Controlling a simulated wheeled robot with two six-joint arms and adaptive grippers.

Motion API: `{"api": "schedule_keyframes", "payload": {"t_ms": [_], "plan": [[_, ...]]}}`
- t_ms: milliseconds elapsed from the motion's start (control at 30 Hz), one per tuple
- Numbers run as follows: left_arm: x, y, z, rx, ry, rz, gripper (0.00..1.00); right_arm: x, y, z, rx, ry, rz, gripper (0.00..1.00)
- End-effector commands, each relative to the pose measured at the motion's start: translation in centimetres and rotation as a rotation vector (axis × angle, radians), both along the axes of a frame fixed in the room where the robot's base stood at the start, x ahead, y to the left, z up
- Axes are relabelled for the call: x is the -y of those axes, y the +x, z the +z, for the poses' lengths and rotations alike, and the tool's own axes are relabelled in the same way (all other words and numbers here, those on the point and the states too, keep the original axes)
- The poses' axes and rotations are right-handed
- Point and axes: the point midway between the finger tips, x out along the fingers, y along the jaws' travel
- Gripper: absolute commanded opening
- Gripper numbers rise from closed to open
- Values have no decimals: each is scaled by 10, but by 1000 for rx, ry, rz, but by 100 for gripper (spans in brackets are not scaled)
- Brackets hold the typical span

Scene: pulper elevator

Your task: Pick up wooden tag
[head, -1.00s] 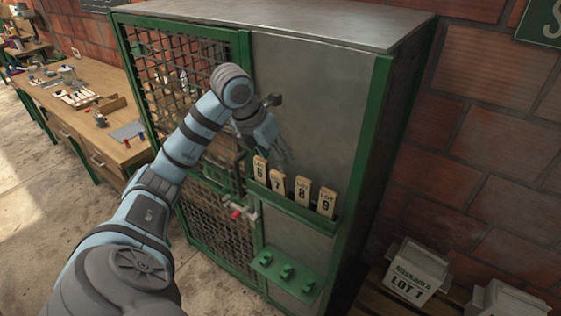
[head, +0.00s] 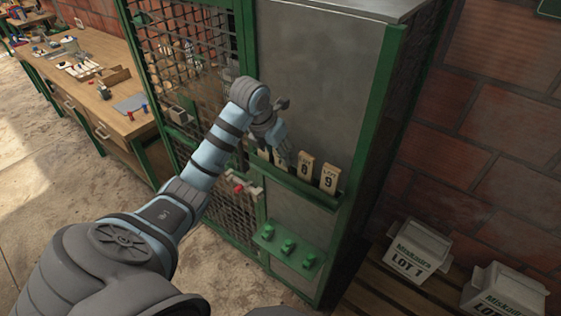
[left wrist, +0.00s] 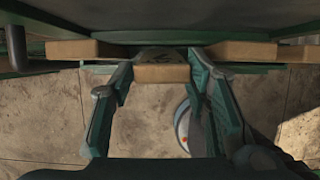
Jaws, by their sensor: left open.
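Wooden tags with LOT numbers stand in a green rack (head: 312,194) on the cabinet front. Tag 8 (head: 304,166) and tag 9 (head: 329,178) show clearly in the head view; the tags to their left are partly hidden by my left gripper (head: 280,152). In the left wrist view, my left gripper (left wrist: 160,80) is open, with one wooden tag (left wrist: 161,74) between its fingers and gaps on both sides. Other tags show left (left wrist: 75,50) and right (left wrist: 243,52) of the fingers. The middle tag's number is not readable there. My right gripper is out of view.
The cabinet has a mesh door (head: 190,60) on the left and a plain grey panel (head: 320,80). White LOT boxes (head: 418,250) sit on a wooden pallet at right. A workbench (head: 95,95) stands at left.

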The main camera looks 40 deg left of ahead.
Motion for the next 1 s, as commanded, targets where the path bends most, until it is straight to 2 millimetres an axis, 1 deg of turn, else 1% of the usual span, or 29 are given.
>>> {"api": "schedule_keyframes", "payload": {"t_ms": [33,100,167,367,400,567,833,933,1000], "plan": [[3,3,-19,1,-2,-4,43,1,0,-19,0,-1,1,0],[6,8,-33,2,-1,-11,43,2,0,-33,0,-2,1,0],[7,10,-39,1,0,-14,43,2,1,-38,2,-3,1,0],[5,9,-34,1,2,-10,43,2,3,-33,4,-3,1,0],[4,9,-34,1,2,-9,37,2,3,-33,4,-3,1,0],[3,7,-33,0,2,-7,11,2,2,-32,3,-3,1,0],[3,7,-32,-2,2,-7,10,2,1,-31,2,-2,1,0],[3,7,-25,-2,2,-7,10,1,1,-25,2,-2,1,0],[3,7,-17,-1,2,-6,10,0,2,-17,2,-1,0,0]]}}
